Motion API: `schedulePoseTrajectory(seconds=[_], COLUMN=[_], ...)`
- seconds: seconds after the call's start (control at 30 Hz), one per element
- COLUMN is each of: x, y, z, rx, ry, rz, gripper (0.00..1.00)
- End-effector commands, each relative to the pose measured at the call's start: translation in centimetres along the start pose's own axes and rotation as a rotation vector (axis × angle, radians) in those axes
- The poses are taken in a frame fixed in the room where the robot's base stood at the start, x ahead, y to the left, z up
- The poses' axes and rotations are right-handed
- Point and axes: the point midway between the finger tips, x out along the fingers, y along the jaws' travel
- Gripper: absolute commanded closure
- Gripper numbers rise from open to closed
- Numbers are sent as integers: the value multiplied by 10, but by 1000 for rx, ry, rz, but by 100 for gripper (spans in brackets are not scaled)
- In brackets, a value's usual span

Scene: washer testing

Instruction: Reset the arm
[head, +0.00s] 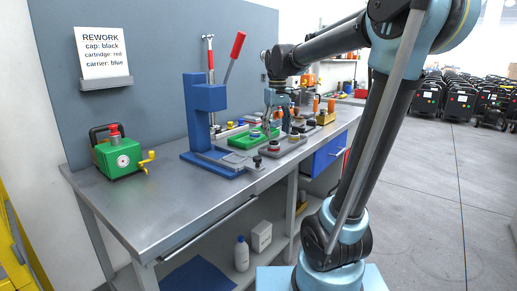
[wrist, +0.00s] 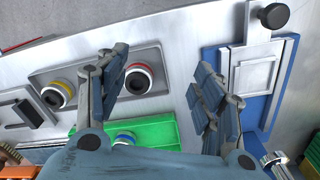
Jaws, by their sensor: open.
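My gripper (head: 278,112) hangs over the workbench (head: 140,205), above the trays to the right of the blue press. In the wrist view my gripper (wrist: 160,85) has its fingers spread wide with nothing between them. Below it a grey tray (wrist: 95,75) holds a round part with a yellow ring (wrist: 57,95) and one with a red ring (wrist: 137,78). A green tray (wrist: 160,132) holds a part with a blue ring (wrist: 124,138), partly hidden by my gripper. My arm reaches in from the right, bent at the elbow.
The blue press (head: 198,115) with a raised red handle (head: 236,46) stands left of my gripper. A green box with a yellow crank (head: 118,157) sits at the bench's left. A rework card (head: 101,52) is on the wall panel. The front left bench top is bare.

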Motion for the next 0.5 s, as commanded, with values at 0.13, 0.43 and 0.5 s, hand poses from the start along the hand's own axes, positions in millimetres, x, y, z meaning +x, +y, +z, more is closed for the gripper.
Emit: schedulePoseTrajectory(seconds=[0.13, 0.43, 0.5], x=[21, 72, 86], y=[8, 14, 14], z=[47, 130, 147], rx=[67, 196, 226], ry=[27, 80, 92], rz=[5, 17, 19], gripper=[38, 38, 38])
